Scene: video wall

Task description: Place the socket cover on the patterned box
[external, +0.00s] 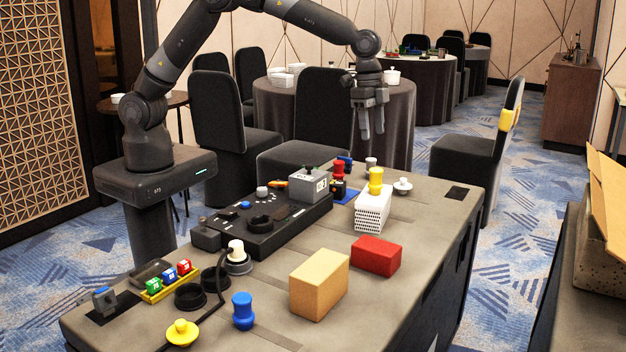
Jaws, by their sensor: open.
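A white box with a dotted pattern (371,216), likely the patterned box, stands on the right part of the table. A yellow knobbed piece (376,181) is upright on or just behind its top. I cannot tell for sure which piece is the socket cover. Candidates are a white knobbed disc (402,187) right of the patterned box, a yellow knobbed disc (183,332) at the table's near left and a white knobbed piece (236,252). My gripper (371,125) is open and empty, pointing down, well above the table's far side.
A tan block (318,284) and a red block (376,256) stand in front of the patterned box. A black tray (262,226) with a grey box (309,184) lies at the middle left. A blue peg (243,311) and black rings (189,296) are near.

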